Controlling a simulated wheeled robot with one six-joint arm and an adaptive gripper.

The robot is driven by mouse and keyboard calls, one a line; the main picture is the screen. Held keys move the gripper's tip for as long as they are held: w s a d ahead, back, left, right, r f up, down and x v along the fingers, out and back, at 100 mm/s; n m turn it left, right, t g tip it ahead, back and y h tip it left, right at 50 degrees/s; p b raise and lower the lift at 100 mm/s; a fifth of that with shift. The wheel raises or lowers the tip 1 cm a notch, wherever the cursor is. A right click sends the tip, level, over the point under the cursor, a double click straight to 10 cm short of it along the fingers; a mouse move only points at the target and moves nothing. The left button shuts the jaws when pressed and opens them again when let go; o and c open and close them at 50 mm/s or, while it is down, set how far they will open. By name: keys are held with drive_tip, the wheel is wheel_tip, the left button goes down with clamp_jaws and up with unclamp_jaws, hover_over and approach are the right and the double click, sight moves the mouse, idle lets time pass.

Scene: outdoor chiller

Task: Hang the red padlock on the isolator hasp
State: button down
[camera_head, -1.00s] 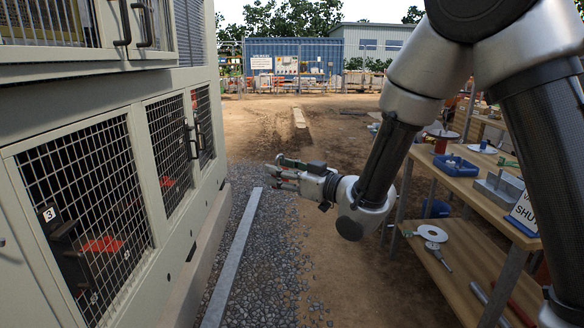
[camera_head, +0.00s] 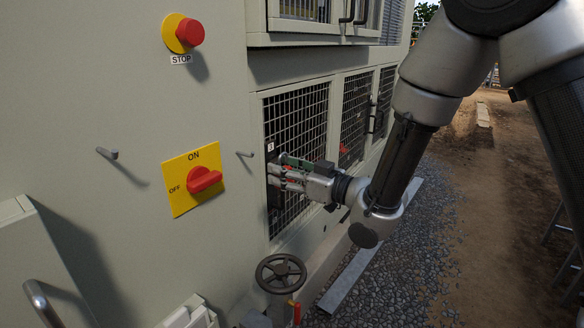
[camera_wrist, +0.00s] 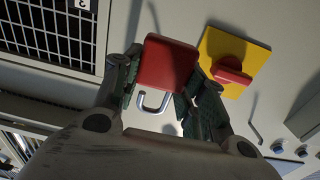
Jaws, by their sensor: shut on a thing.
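My gripper (camera_head: 277,174) is shut on the red padlock (camera_wrist: 166,63). The wrist view shows the padlock's red body between the two fingers. Its grey U-shaped shackle (camera_wrist: 155,109) points down in that picture, toward my palm. I cannot tell whether the shackle is locked. In the head view my fingers mostly hide the padlock. The isolator is a yellow plate (camera_head: 181,203) with a red handle (camera_head: 203,180) and ON and OFF marks. It lies left of my gripper, apart from it. It also shows right of the padlock in the wrist view (camera_wrist: 214,46). I cannot make out a hasp.
Two short pegs, left (camera_head: 108,153) and right (camera_head: 245,154), stick out beside the isolator. A stop button (camera_head: 189,32) is above it. A mesh panel (camera_head: 300,113) is behind my gripper. A handwheel (camera_head: 281,273) stands below. Gravel lies along the right.

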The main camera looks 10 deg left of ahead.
drive_tip(key=shift+s+a, duration=0.35)
drive_tip(key=shift+a, duration=0.25)
drive_tip(key=shift+d, duration=0.1)
drive_tip(key=shift+x, duration=2.5)
drive_tip(key=shift+x, duration=2.45)
drive_tip(key=shift+f, duration=0.15)
drive_tip(key=shift+f, duration=0.45)
drive_tip(key=c, duration=0.8)
unclamp_jaws()
